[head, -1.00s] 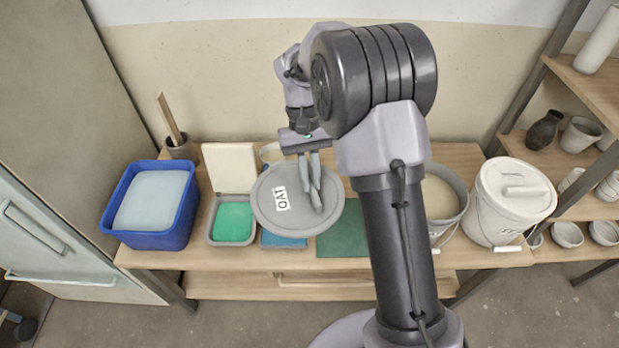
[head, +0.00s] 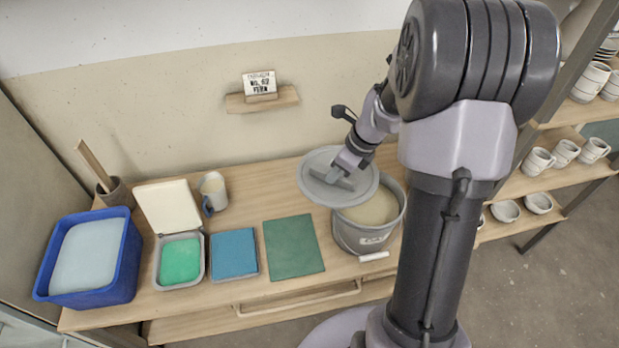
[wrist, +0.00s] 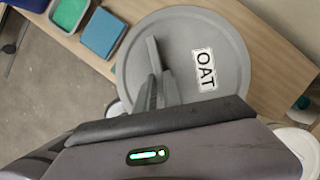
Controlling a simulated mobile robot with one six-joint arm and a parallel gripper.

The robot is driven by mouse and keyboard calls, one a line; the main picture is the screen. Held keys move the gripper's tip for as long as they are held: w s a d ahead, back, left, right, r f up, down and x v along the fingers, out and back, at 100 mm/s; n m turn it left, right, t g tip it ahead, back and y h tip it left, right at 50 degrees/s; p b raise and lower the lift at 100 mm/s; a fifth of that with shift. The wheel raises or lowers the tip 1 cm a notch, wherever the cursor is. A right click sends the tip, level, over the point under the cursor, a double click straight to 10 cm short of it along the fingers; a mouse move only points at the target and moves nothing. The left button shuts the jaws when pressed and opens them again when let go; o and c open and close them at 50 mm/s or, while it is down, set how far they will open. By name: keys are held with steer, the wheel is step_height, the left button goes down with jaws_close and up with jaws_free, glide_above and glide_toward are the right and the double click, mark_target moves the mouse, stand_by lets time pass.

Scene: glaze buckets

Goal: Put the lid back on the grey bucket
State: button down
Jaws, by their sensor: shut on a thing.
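My gripper (head: 343,172) is shut on the grey lid (head: 313,189), holding it by the bar handle on its top. In the wrist view the round lid (wrist: 228,48) carries a white label reading OAT, and the gripper fingers (wrist: 155,85) meet at its handle. The grey bucket (head: 358,235) stands open on the bench, with pale glaze inside and a label on its front too small to read surely. In the head view the lid is above and to the left of the bucket's mouth, overlapping its left rim in the picture. I cannot tell the exact height gap.
A green mat (head: 293,247) and blue tile (head: 234,253) lie left of the bucket. Further left are a tray of green glaze (head: 180,262), a mug (head: 213,190) and a blue tub (head: 124,262). Shelves with cups (head: 566,152) stand at right.

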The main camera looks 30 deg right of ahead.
mark_target(363, 181)
steer(key=d+m+h, duration=0.1)
steer(key=d+m, duration=0.1)
steer(key=s+d+r+m+h, duration=0.1)
steer(key=d+m, duration=0.1)
steer(key=m, duration=0.1)
steer(key=s+d+m+t+h, duration=0.1)
steer(key=d+m, duration=0.1)
steer(key=m, duration=0.1)
steer(key=shift+s+r, duration=0.15)
steer(key=shift+s, duration=0.05)
steer(key=shift+s+d+m+h, duration=0.1)
steer(key=shift+d+m+h, duration=0.25)
steer(key=shift+m, duration=0.45)
step_height(363, 181, down, 5)
steer(key=b, duration=0.5)
steer(key=shift+f+b, duration=0.3)
steer(key=shift+f, duration=0.3)
steer(key=shift+f, duration=0.1)
steer(key=shift+f, duration=0.3)
steer(key=shift+f, duration=0.4)
